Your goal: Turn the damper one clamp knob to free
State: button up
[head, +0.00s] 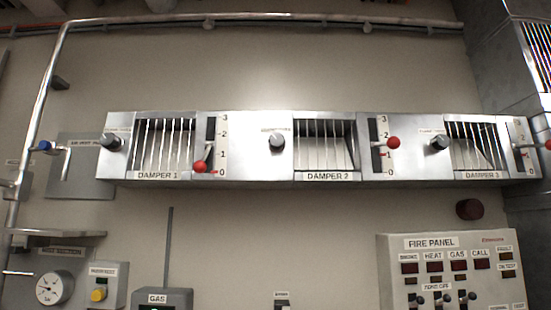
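The damper one unit (165,146) is at the left end of a long metal wall panel, with a slatted grille and a "DAMPER 1" label. Its clamp knob (112,141) is a dark grey round knob at the left of the grille. A small label sits at the knob's top, too small to read, and the knob's setting cannot be told. The damper one lever (200,167) has a red ball near 0 on its scale, right of the grille. My gripper is not in view.
Dampers two (325,146) and three (474,146) have similar knobs and red-ball levers. Below are a gauge (54,288), a yellow button box (103,284) and a fire panel (450,268).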

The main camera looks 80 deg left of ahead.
aim_at(109, 140)
jog(key=u, duration=2.15)
